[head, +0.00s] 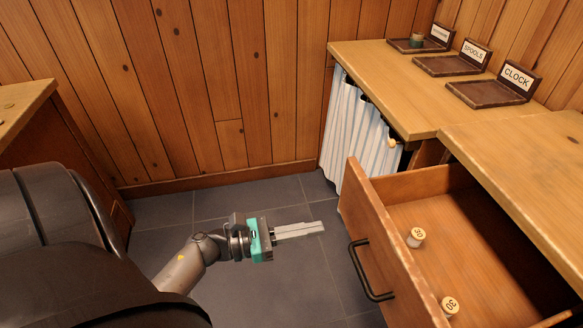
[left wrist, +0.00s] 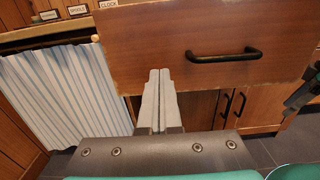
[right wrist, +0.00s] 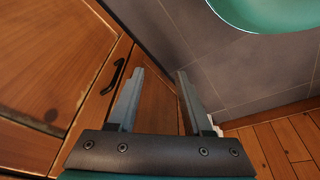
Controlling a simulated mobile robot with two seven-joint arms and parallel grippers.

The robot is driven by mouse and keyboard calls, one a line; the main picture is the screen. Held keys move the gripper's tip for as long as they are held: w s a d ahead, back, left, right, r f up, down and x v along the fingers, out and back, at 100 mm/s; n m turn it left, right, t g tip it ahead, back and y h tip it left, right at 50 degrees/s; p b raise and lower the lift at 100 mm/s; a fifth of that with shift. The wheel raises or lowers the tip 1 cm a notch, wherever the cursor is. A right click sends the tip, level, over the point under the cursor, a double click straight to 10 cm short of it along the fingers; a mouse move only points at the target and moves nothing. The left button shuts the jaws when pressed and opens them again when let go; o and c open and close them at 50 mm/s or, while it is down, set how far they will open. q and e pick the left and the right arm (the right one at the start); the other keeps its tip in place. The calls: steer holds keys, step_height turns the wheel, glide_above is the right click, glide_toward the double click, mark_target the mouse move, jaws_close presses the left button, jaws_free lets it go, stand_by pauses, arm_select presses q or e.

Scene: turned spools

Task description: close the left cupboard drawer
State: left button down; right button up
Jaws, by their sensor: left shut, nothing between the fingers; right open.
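The drawer (head: 385,245) is pulled well out from under the wooden counter at the right of the head view. Its black handle (head: 367,270) is on the front panel. Two spools marked 30 (head: 415,237) and (head: 450,306) are inside it. My left gripper (head: 312,229) is shut and empty, apart from the drawer front and to its left. In the left wrist view the drawer front (left wrist: 160,45) and handle (left wrist: 224,55) stand ahead of the fingers. My right gripper (right wrist: 155,95) is open and empty, beside a wooden cupboard front with a black handle (right wrist: 115,77).
On the counter (head: 400,85) stand several labelled dark trays, including a clock tray (head: 490,93) and a spools tray (head: 450,66). A striped curtain (head: 355,135) hangs below the counter. Grey floor (head: 230,290) is clear around the left gripper. Another wooden cabinet (head: 70,150) stands at left.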

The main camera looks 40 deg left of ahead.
mark_target(359, 220)
arm_select(q)
steer(key=x, duration=0.6)
steer(key=shift+w+d+b, duration=0.1)
steer(key=shift+w+b, duration=0.05)
steer(key=shift+b, duration=0.2)
steer(key=shift+w+d, duration=0.35)
steer(key=shift+w, duration=0.1)
arm_select(e)
steer(key=shift+w+a+r, duration=0.1)
steer(key=shift+w+r, duration=0.15)
steer(key=shift+r, duration=0.25)
steer(key=shift+w+r, duration=0.2)
steer(key=shift+r, duration=0.3)
steer(key=shift+s+f, duration=0.1)
steer(key=shift+s, duration=0.1)
